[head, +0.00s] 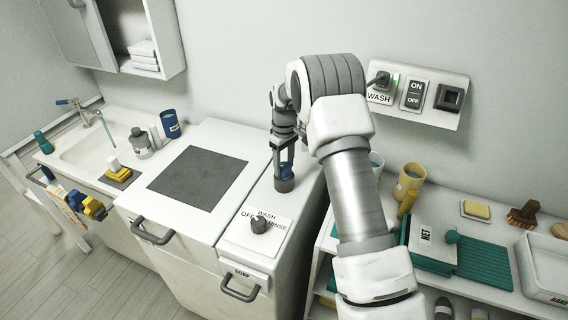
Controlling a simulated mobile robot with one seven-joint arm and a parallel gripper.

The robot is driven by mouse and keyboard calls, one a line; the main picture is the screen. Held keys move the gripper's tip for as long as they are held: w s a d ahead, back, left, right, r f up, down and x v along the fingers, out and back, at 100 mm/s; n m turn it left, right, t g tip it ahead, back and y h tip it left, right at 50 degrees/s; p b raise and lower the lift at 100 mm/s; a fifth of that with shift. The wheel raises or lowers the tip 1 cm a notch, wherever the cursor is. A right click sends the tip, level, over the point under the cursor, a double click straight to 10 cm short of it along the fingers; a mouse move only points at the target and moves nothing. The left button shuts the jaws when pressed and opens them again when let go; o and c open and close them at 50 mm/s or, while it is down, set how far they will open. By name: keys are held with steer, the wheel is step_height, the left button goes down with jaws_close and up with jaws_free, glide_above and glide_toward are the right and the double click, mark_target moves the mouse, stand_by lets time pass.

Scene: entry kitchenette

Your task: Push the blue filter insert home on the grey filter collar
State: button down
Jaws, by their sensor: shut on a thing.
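My gripper (285,168) points down over the narrow white counter section right of the dark square panel. It is shut on the blue filter insert (286,170), of which only a small part shows between the fingers. The grey filter collar (284,185) stands on the counter directly below the insert. The insert is in line with the collar and appears to meet its top. I cannot tell how deep it sits, because the fingers hide the joint.
A dial (259,224) marked WASH, OFF and RINSE is in front of the collar. A wall panel (418,95) with switches is behind my arm. A shelf to the right holds a yellow cup (410,180) and a white tray (545,268). A blue cup (170,124) stands left.

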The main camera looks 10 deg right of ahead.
steer(key=shift+f, duration=0.4)
steer(key=shift+c, duration=0.6)
jaws_free()
steer(key=shift+r, duration=0.1)
step_height(320, 180, up, 17)
steer(key=b, duration=0.1)
steer(key=s+r+m+t, duration=0.1)
steer(key=s+r, duration=0.6)
steer(key=r, duration=0.1)
steer(key=s+r+m+t, duration=0.2)
steer(key=s+r, duration=0.3)
steer(key=s, duration=0.6)
steer(key=s+f+m+t, duration=0.1)
steer(key=s+f+m, duration=0.1)
steer(key=s, duration=0.7)
steer(key=s+f+m+t, duration=0.1)
steer(key=s+f+m, duration=0.1)
steer(key=s, duration=0.8)
steer(key=shift+s+t, duration=0.2)
steer(key=shift+t, duration=0.1)
